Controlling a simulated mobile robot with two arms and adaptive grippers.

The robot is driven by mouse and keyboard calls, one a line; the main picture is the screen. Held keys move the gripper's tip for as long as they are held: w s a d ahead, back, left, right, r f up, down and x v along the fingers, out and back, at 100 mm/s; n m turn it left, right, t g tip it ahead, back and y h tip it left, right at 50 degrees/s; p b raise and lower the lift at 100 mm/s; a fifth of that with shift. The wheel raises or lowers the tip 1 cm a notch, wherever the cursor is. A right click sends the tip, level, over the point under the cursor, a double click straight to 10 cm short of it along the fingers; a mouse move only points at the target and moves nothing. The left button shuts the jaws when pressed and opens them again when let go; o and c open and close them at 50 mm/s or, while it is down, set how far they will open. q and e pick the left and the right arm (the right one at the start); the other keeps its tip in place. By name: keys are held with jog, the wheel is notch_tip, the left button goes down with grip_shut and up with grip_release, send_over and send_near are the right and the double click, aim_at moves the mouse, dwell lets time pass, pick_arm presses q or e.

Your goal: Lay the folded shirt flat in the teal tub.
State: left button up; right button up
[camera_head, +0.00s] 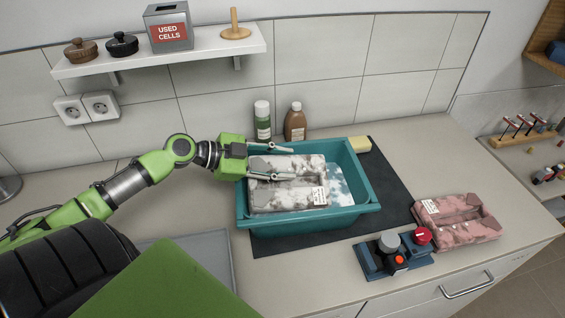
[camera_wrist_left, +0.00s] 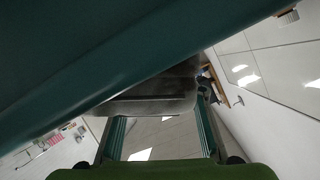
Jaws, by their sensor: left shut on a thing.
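The teal tub (camera_head: 310,222) stands on a dark mat on the counter. A grey-and-white patterned folded shirt (camera_head: 285,196) with a white label lies over or in the tub, fairly level. My left gripper (camera_head: 291,162) reaches over the tub's left side and is shut on this shirt, its fingers at the far left part of it. A blue-and-white cloth (camera_head: 340,186) shows in the tub at the right, partly covered by the grey shirt. In the left wrist view, grey cloth (camera_wrist_left: 150,103) shows at the fingers, and teal fills the upper left. My right gripper is not in view.
A pink folded garment (camera_head: 458,218) and a blue device with a red knob (camera_head: 393,258) lie right of the tub. A green bottle (camera_head: 262,122), a brown bottle (camera_head: 295,124) and a yellow sponge (camera_head: 359,145) stand behind it. A shelf (camera_head: 165,53) hangs above.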

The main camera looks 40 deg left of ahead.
pick_arm(q)
jog(key=shift+f+b, duration=0.35)
jog(key=o, duration=1.3)
jog(key=shift+c, duration=0.2)
jog(key=shift+r, duration=0.1)
jog(key=shift+r+p, duration=0.5)
jog(key=shift+p, duration=0.2)
jog(key=shift+s+r, duration=0.1)
jog(key=shift+s, duration=0.05)
jog(key=b+v, duration=0.3)
jog(key=v, duration=0.8)
jog(key=shift+s+a+r, duration=0.15)
jog(key=shift+s+a, duration=0.1)
jog(key=shift+a, duration=0.05)
